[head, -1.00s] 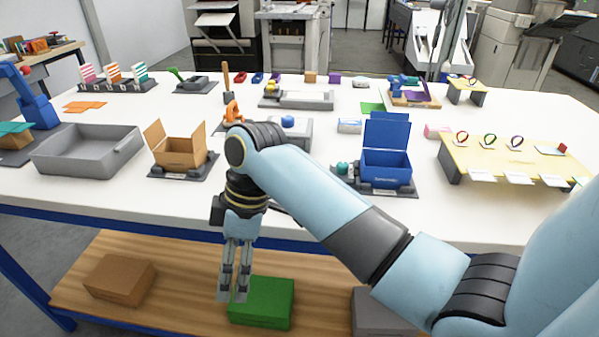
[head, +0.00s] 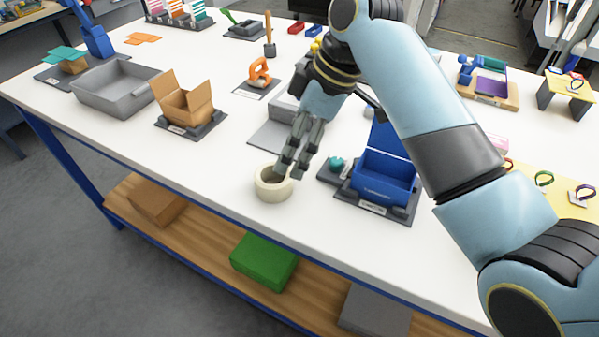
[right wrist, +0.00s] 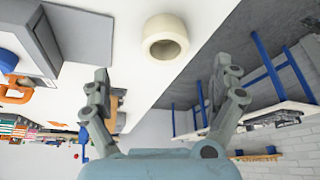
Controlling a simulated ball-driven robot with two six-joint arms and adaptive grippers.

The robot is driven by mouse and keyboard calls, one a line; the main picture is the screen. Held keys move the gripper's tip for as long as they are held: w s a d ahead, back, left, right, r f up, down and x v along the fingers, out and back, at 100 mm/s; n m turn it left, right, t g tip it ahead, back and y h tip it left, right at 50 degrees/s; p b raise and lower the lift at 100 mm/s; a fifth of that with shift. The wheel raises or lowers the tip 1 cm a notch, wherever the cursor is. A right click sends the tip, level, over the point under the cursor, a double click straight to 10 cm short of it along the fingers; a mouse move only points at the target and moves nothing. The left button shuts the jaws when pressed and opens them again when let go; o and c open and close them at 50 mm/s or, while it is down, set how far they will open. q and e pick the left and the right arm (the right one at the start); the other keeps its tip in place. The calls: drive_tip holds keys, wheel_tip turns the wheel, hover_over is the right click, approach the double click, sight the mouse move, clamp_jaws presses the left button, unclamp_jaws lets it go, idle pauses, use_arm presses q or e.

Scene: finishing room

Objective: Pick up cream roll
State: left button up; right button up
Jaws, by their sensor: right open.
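The cream roll (head: 273,186), a short ring with a hollow middle, lies flat on the white table near its front edge. In the right wrist view the roll (right wrist: 165,38) shows at the top centre, beyond and between the fingers. My right gripper (head: 291,169) is just above and behind the roll in the head view, its fingertips overlapping the roll's far rim in the picture. In the right wrist view my right gripper (right wrist: 167,80) is open with nothing between its fingers. I cannot tell whether it touches the roll. My left gripper is not in view.
A blue open box (head: 385,178) stands right of the roll, with a teal knob (head: 336,163) beside it. An open cardboard box (head: 184,105) and a grey tray (head: 116,91) stand to the left. The white table (head: 225,160) between cardboard box and roll is clear.

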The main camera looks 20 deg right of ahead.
sight(273, 177)
drive_tip(key=f, duration=0.1)
drive_tip(key=a+f, duration=0.2)
drive_tip(key=shift+w+a+f, duration=0.2)
drive_tip(key=shift+w+f, duration=0.05)
drive_tip(key=shift+w, duration=0.1)
drive_tip(key=shift+f, duration=0.25)
drive_tip(key=x, duration=0.4)
drive_tip(key=shift+a+f+p, duration=0.15)
drive_tip(key=shift+f+p, duration=0.05)
drive_tip(key=shift+p, duration=0.15)
drive_tip(key=shift+f, duration=0.25)
drive_tip(key=c, duration=0.6)
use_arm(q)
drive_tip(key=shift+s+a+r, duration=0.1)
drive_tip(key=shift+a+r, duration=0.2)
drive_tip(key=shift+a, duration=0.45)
use_arm(e)
drive_tip(key=c, duration=0.7)
